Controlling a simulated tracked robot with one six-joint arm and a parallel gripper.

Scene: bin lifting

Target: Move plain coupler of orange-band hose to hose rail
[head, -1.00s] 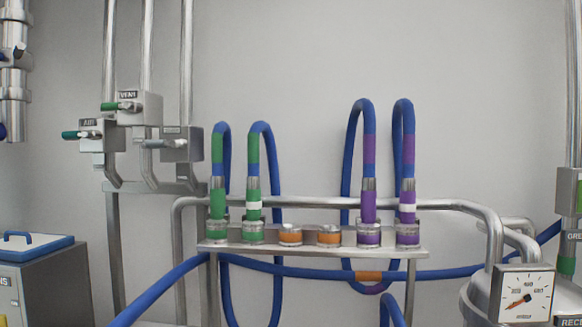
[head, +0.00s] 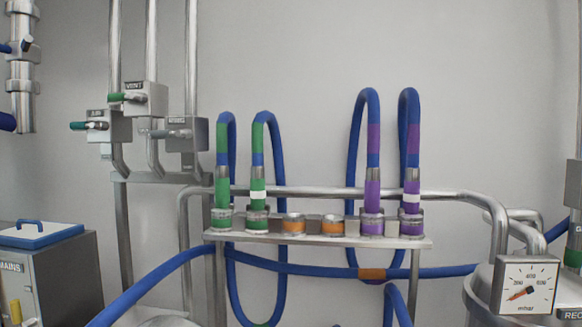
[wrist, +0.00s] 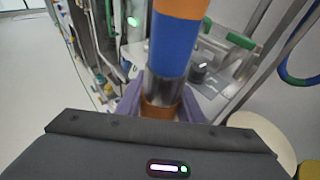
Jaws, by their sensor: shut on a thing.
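In the wrist view, my gripper (wrist: 160,100) is shut on an orange-and-metal coupler (wrist: 163,90) at the end of a blue hose (wrist: 172,45) with an orange band (wrist: 180,8). No white ring shows on the visible part of the coupler; its lower end is hidden behind the gripper body. In the head view, the hose rail (head: 275,238) carries two empty orange-marked holders (head: 293,225) (head: 333,226) in its middle. Green-banded couplers (head: 222,190) stand to their left and purple-banded couplers (head: 373,195) to their right. My gripper is not in the head view.
A blue hose with an orange band (head: 371,274) runs below the rail. Valve handles (head: 138,98) are at the left, above a grey cabinet (head: 55,272). A pressure gauge (head: 527,285) stands at the lower right. Hanging hose loops flank the empty holders.

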